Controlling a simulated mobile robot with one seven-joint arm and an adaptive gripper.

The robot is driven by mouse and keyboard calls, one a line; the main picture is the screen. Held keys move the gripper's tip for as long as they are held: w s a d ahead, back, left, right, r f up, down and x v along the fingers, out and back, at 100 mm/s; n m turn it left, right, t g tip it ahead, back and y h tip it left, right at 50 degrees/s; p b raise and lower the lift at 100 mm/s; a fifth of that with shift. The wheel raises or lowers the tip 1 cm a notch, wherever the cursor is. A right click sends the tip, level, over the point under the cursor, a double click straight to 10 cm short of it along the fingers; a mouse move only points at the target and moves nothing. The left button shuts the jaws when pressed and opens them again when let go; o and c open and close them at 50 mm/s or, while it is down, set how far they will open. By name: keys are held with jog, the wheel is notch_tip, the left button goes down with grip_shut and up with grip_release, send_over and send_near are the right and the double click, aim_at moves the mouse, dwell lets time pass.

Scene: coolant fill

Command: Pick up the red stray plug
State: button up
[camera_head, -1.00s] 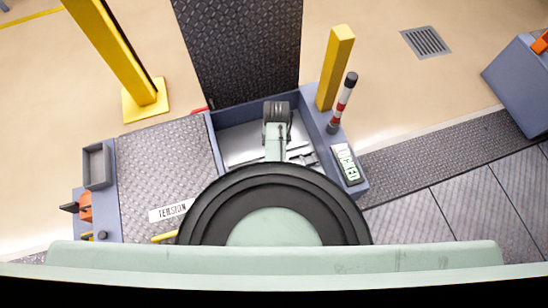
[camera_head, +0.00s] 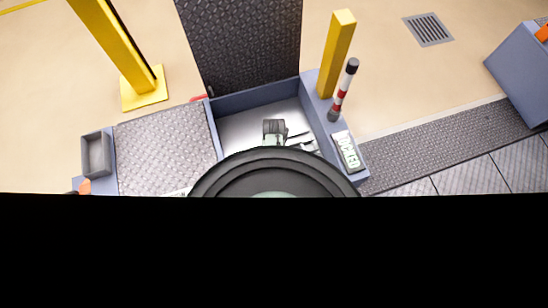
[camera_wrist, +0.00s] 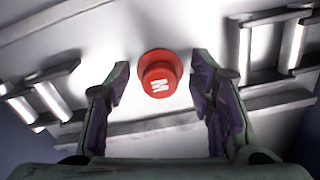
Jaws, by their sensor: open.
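The red stray plug (camera_wrist: 159,73) shows in the wrist view, a round red cap with a white mark like an M on its face. It is at the middle of that view, between and a little beyond the fingertips of my gripper (camera_wrist: 160,85). The gripper is open, with purple pads on its inner faces, and I see no contact with the plug. In the head view my gripper (camera_head: 274,130) reaches down into the open bay (camera_head: 243,132), and my own arm hides most of it. The plug is hidden there.
Metal slats or brackets (camera_wrist: 38,98) lie on both sides of the plug. The bay has blue walls, with a raised tread-plate lid (camera_head: 243,45) behind. A yellow post (camera_head: 337,55), a red-and-white lever (camera_head: 343,90) and a LOCKED sign (camera_head: 347,151) stand to the right.

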jog(key=shift+f, duration=0.2)
jog(key=shift+c, duration=0.5)
jog(key=c, duration=0.5)
